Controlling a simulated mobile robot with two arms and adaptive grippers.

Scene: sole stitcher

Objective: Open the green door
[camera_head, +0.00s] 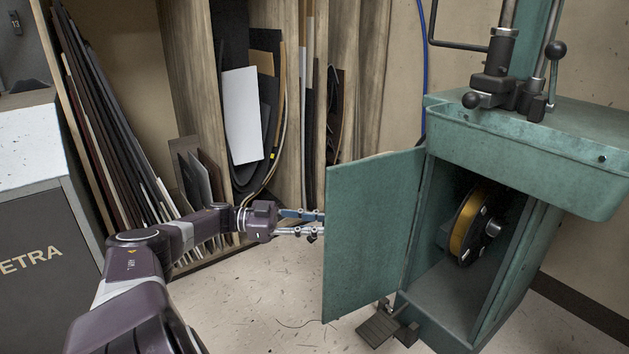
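The green door (371,235) belongs to the green machine cabinet (536,160) on the right. It stands swung wide open to the left of the cabinet opening. A yellow-rimmed wheel (464,222) shows inside. My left gripper (321,224) is at the door's free left edge, at about mid-height. Its two fingers are apart, one above the other, with nothing seen between them. The tips end right at the door edge; I cannot tell whether they touch it or reach a little behind it. My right gripper is not in view.
A foot pedal (378,328) sits on the floor below the door. A wooden rack (290,100) with upright sheets stands behind my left arm. A dark grey cabinet (45,250) is at the far left. The speckled floor (265,290) left of the door is clear.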

